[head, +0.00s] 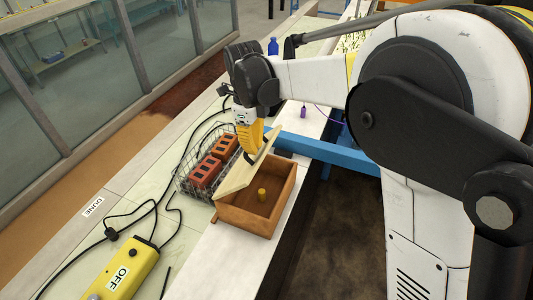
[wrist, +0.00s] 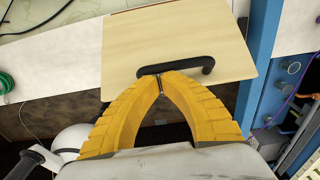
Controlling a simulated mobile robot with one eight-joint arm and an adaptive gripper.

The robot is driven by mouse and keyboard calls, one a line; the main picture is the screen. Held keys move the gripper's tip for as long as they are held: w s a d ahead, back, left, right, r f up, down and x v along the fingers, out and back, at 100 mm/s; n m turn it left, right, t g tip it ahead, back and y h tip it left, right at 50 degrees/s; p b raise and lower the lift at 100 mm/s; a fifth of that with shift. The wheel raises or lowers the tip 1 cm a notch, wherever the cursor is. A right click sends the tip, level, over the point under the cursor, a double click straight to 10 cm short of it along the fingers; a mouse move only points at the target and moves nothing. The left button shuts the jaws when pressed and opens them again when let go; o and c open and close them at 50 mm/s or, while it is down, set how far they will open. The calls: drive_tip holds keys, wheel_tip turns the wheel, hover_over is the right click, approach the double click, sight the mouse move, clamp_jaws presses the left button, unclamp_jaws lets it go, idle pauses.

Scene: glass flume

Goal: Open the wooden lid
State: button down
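The wooden box (head: 245,221) stands on the white ledge in the head view, with its inside showing. Its pale wooden lid (head: 243,177) is raised and tilted up along the box's left side. In the wrist view the lid (wrist: 185,32) fills the upper middle, with a black bar handle (wrist: 190,67) near its lower edge. My gripper (head: 248,155) is at the lid's upper part. In the wrist view its yellow fingertips (wrist: 162,80) come together at the left part of the handle and look shut on it. The exact contact is partly hidden.
A small yellow cylinder (head: 262,195) stands inside the box. A wire basket with red bricks (head: 205,172) sits close behind the lid. A yellow control box (head: 122,272) with black cables lies at lower left. A blue beam (head: 318,149) runs to the right.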

drive_tip(key=shift+w+a+r+p, duration=0.1)
drive_tip(key=shift+w+a+r, duration=0.15)
drive_tip(key=shift+a, duration=0.35)
drive_tip(key=shift+w+a+r+p, duration=0.1)
drive_tip(key=shift+w+a+r, duration=0.15)
drive_tip(key=shift+a, duration=0.4)
drive_tip(key=shift+w+a+r+p, duration=0.1)
drive_tip(key=shift+w+a+r, duration=0.15)
drive_tip(key=shift+a, duration=0.35)
wheel_tip(320, 180, up, 12)
drive_tip(key=s+d+f+n+t+b, duration=0.1)
drive_tip(key=s+d+f+n+b, duration=0.25)
drive_tip(key=d, duration=0.25)
drive_tip(key=s+d+f+n+t+y+b, duration=0.1)
drive_tip(key=s+d+f+n+b, duration=0.25)
drive_tip(key=d, duration=0.25)
drive_tip(key=s+d+f+n+t+b, duration=0.2)
drive_tip(key=d+n+b, duration=0.2)
drive_tip(key=d, duration=0.2)
drive_tip(key=s+d+f+n+t+b, duration=0.1)
drive_tip(key=s+d+f+n+b, duration=0.3)
drive_tip(key=f, duration=0.4)
drive_tip(key=s+d+f+n+t+b, duration=0.2)
drive_tip(key=s+d+f+n+b, duration=0.3)
drive_tip(key=s+f, duration=0.3)
drive_tip(key=shift+s+d+f+n, duration=0.35)
drive_tip(key=shift+d+f+n, duration=0.45)
drive_tip(key=shift+d+n, duration=0.1)
